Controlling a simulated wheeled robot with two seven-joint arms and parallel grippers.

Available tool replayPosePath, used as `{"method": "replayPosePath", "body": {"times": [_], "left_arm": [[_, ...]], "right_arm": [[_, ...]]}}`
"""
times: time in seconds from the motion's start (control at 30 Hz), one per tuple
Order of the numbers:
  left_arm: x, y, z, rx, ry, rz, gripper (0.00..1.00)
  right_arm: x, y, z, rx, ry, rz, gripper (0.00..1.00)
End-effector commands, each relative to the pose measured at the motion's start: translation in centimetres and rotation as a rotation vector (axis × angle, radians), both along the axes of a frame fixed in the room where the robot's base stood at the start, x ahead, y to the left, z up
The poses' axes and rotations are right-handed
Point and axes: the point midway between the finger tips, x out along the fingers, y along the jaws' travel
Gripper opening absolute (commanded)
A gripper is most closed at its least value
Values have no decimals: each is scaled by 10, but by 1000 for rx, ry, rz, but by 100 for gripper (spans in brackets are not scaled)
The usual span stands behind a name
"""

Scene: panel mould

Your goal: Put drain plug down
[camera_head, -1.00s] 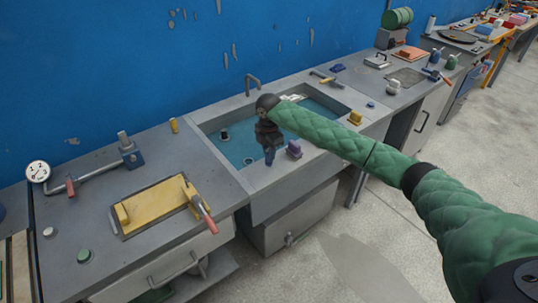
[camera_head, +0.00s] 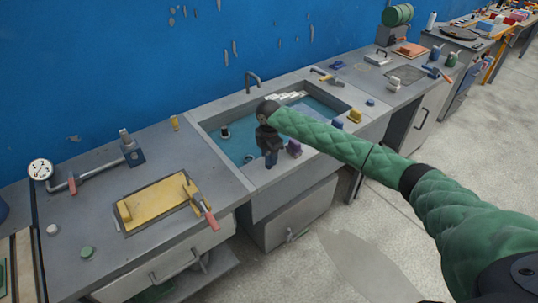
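The sink (camera_head: 244,119) holds blue-green water. A small dark round piece with a light top (camera_head: 225,132) stands in it at the left; it may be the drain plug, but I cannot be sure. A small ring (camera_head: 248,158), perhaps the drain, shows near the sink's front left. My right gripper (camera_head: 271,161) points down at the sink's front rim, right of both. Its fingers are dark and small, so I cannot tell whether they are open or hold anything. My green-sleeved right arm hides part of the sink. My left gripper is not in view.
A tap (camera_head: 252,80) stands behind the sink. A purple block (camera_head: 294,148) and a yellow block (camera_head: 354,116) sit on the front rim. A yellow panel (camera_head: 158,203) with clamps lies on the left bench. Free floor lies at the right.

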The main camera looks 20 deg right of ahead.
Motion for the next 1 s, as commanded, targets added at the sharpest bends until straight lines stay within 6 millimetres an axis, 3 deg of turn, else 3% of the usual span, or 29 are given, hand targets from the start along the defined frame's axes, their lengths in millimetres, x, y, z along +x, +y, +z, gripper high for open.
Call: {"method": "replayPosePath", "body": {"times": [0.27,0.5,1.0], "left_arm": [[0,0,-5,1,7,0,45],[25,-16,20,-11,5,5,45],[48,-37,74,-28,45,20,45]], "right_arm": [[1,0,8,1,-2,0,46],[1,0,40,1,-3,1,46],[1,0,110,1,-2,0,46]]}}
